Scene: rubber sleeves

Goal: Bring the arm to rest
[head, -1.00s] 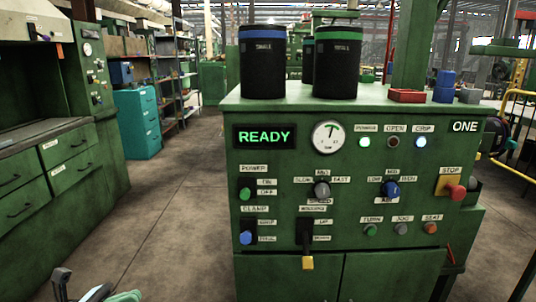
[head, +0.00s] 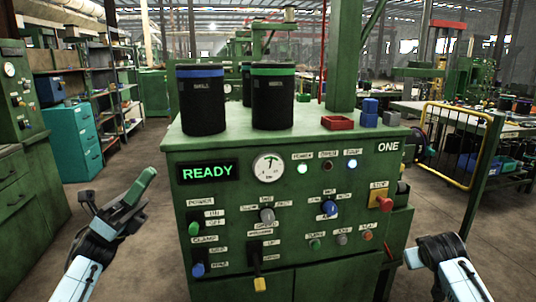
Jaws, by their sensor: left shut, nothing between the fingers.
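My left gripper (head: 126,205) is raised over the floor at the left of the green control cabinet (head: 225,283). It is shut and holds nothing, apart from the cabinet's controls. My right gripper (head: 436,252) is at the lower right, beside the cabinet's right side; its fingertips are not clear, so I cannot tell whether it is open or shut. The cabinet's display (head: 208,172) reads READY in green. The gauge (head: 268,168), the yellow-tipped lever (head: 259,284) and the red stop button (head: 384,204) show on its front.
A yellow rail (head: 455,140) stands at the right. Open floor (head: 125,265) lies left of the cabinet.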

